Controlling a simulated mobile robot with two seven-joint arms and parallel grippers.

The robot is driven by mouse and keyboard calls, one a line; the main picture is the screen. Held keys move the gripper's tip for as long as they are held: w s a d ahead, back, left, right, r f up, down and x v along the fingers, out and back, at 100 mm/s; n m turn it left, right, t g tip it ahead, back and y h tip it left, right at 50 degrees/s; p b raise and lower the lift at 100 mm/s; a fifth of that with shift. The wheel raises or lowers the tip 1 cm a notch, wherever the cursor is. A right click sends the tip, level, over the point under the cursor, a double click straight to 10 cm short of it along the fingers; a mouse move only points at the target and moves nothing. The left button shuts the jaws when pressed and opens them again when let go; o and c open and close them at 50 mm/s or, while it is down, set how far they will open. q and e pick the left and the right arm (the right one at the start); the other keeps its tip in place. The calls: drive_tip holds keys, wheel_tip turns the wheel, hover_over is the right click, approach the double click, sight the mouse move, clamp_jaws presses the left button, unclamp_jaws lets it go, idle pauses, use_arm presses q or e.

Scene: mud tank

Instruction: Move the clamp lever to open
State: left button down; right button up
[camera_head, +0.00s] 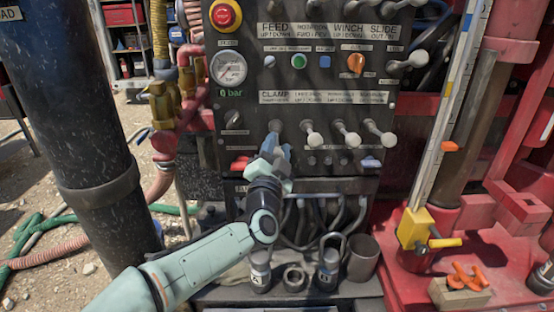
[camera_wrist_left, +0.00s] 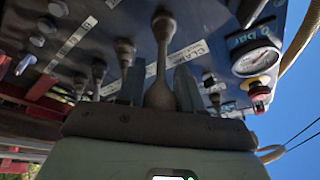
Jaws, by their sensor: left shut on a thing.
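The clamp lever (camera_head: 275,126) is a grey lever with a rounded knob on the dark control panel, below the CLAMP label strip (camera_head: 324,97). My left gripper (camera_head: 275,148) is at this lever from the front and hides most of it below the knob. In the left wrist view the lever (camera_wrist_left: 160,55) stands between the two fingers of my left gripper (camera_wrist_left: 161,88), which are shut on it. The contact itself is partly hidden by the gripper body. My right gripper is not in view.
Similar levers (camera_head: 347,134) stand close to the right. A pressure gauge (camera_head: 228,68) and red stop button (camera_head: 223,15) are at the upper left. A thick black post (camera_head: 80,120) stands left; a yellow block (camera_head: 414,227) is on the red frame at right.

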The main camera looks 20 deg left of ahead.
use_arm(q)
drive_tip(key=shift+w+f+b, duration=0.1)
drive_tip(key=shift+f+b, duration=0.6)
drive_tip(key=shift+f, duration=0.1)
drive_tip(key=shift+f+t, duration=0.2)
drive_tip(key=shift+t, duration=0.1)
drive_tip(key=c, duration=0.8)
unclamp_jaws()
drive_tip(key=shift+a, duration=0.1)
drive_tip(key=shift+c, duration=0.2)
drive_tip(key=b+v, duration=0.1)
drive_tip(key=v, duration=1.2)
drive_tip(key=shift+b, duration=0.35)
